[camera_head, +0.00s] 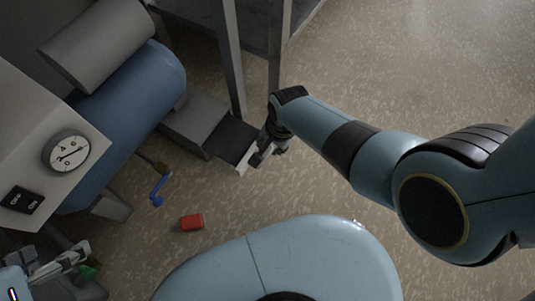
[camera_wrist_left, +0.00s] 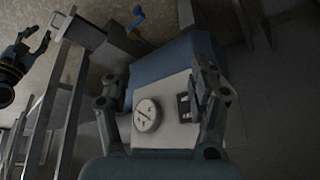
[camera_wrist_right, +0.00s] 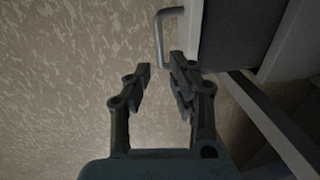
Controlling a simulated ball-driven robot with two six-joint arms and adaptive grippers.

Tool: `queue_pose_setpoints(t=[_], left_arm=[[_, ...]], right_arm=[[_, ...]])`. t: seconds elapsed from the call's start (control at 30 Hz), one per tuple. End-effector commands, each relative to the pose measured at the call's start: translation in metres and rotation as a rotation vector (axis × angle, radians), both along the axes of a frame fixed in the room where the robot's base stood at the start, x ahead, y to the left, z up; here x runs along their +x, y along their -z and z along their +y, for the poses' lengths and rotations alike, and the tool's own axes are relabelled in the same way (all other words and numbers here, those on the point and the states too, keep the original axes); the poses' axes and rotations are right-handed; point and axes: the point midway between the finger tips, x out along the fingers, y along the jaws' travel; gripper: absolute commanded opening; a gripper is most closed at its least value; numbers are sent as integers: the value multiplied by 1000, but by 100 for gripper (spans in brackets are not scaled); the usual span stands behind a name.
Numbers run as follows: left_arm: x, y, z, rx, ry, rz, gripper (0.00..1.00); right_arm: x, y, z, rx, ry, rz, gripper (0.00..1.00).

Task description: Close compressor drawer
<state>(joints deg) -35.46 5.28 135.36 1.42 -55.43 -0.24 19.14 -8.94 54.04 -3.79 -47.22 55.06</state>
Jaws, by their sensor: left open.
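The compressor has a blue tank (camera_head: 140,100) and a pale panel with a round dial (camera_head: 66,152). Its grey drawer (camera_head: 232,140) stands pulled out low at the compressor's far end, with a light handle (camera_head: 245,160) on its front. My right gripper (camera_head: 266,155) is at the handle. In the right wrist view my right gripper (camera_wrist_right: 160,75) is open, and the handle (camera_wrist_right: 160,40) lies just ahead of the gap between its fingertips; contact is unclear. My left gripper (camera_head: 62,262) is open and empty at lower left. The left wrist view shows the dial (camera_wrist_left: 147,115) between its fingers (camera_wrist_left: 157,88).
A metal-legged table (camera_head: 232,60) stands behind the drawer, its legs close to my right gripper. A red can-like object (camera_head: 192,222) lies on the floor near a blue valve handle (camera_head: 157,190).

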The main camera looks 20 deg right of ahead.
Motion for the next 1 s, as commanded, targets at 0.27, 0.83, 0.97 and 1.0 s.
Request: queue_pose_setpoints(t=[0.27,0.83,0.97,1.0], left_arm=[[6,34,-1,-3,3,-191,61],[21,32,-8,-18,40,-645,61],[22,27,-9,-20,47,-702,61],[22,26,-9,-21,48,-713,61]], right_arm=[[2,24,2,0,0,3,21],[7,58,6,0,0,1,21],[8,60,7,0,0,0,21],[8,61,7,0,0,0,21]])
